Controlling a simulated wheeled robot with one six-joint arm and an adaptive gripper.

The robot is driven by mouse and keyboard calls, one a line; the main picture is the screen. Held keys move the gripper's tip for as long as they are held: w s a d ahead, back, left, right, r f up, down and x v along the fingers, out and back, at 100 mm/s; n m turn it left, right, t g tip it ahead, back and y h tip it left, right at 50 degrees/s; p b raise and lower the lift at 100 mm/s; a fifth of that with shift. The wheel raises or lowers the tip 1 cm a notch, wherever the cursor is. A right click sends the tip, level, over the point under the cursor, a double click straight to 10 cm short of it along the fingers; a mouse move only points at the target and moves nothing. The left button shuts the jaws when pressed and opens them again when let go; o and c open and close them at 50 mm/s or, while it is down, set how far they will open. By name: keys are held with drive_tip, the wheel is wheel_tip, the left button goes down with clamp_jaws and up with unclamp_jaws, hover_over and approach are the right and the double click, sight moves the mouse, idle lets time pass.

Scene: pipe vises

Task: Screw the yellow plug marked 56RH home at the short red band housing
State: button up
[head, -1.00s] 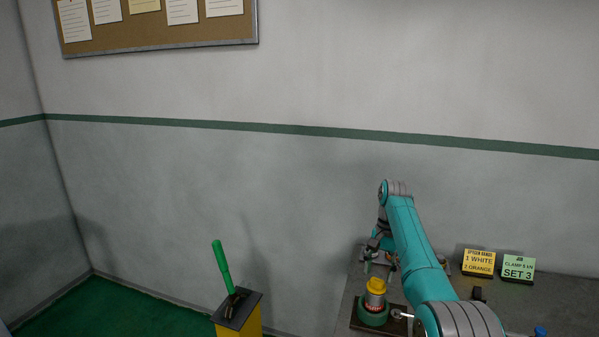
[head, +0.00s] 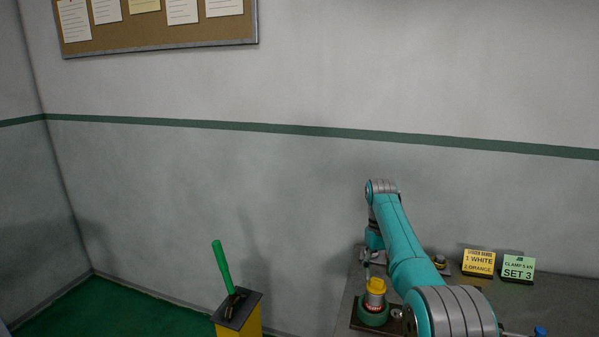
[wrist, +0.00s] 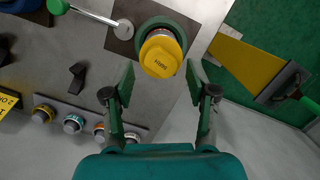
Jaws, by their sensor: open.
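A yellow plug (head: 377,285) sits on top of a housing with a red band (head: 374,301), which stands in a green vise ring (head: 373,317). In the wrist view the yellow plug (wrist: 160,56) shows small upside-down dark lettering, too small to read surely. In the head view my gripper (head: 368,268) hangs behind and above the plug, partly hidden by my arm.
A rack (wrist: 85,117) holds several plugs with coloured bands. A bar with a green knob (wrist: 57,6) lies beside the vise. A green lever (head: 222,268) stands on a yellow post (head: 250,322) to the left. Yellow (head: 479,263) and green (head: 518,268) signs stand at right.

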sight(376, 286)
drive_tip(key=shift+n, duration=0.9)
drive_tip(key=shift+f, duration=0.15)
drive_tip(key=shift+f, duration=1)
drive_tip(key=shift+s, duration=0.2)
